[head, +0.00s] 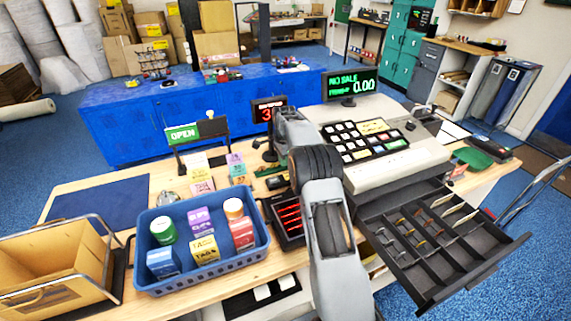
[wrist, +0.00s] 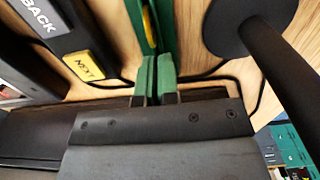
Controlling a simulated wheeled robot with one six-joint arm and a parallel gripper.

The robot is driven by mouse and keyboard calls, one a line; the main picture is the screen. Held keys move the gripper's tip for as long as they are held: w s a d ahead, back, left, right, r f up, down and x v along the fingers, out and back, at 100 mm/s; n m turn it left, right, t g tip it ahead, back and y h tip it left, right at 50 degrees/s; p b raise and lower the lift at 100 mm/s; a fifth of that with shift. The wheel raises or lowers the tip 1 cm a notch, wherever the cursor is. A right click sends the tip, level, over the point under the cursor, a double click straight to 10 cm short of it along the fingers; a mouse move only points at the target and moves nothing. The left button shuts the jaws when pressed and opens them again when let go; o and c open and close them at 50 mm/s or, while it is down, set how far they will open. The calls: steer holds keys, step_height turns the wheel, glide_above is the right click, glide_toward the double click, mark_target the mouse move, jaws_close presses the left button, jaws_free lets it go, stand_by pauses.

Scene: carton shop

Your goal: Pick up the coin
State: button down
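My gripper (wrist: 157,78) shows in the wrist view as two green-padded fingers close together, with a narrow gap between them. I cannot tell whether anything is pinched there. Just beyond the fingertips is a green strip (wrist: 141,12) with a yellow rounded patch on it; I cannot tell whether that patch is a coin. In the head view my arm hides the gripper, which is over the counter near the display pole. The open cash drawer (head: 462,270) at the right holds small metallic pieces in its compartments, too small to identify one by one.
A black device with a yellow NEXT key (wrist: 84,66) lies left of the fingers. A round black pole base (wrist: 222,28) stands to their right. The register keyboard (head: 365,140), a blue basket of small boxes (head: 205,275) and an open carton (head: 50,265) occupy the counter.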

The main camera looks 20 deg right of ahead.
step_height(320, 180, up, 10)
stand_by(0.7)
steer(key=shift+a, duration=0.1)
stand_by(0.5)
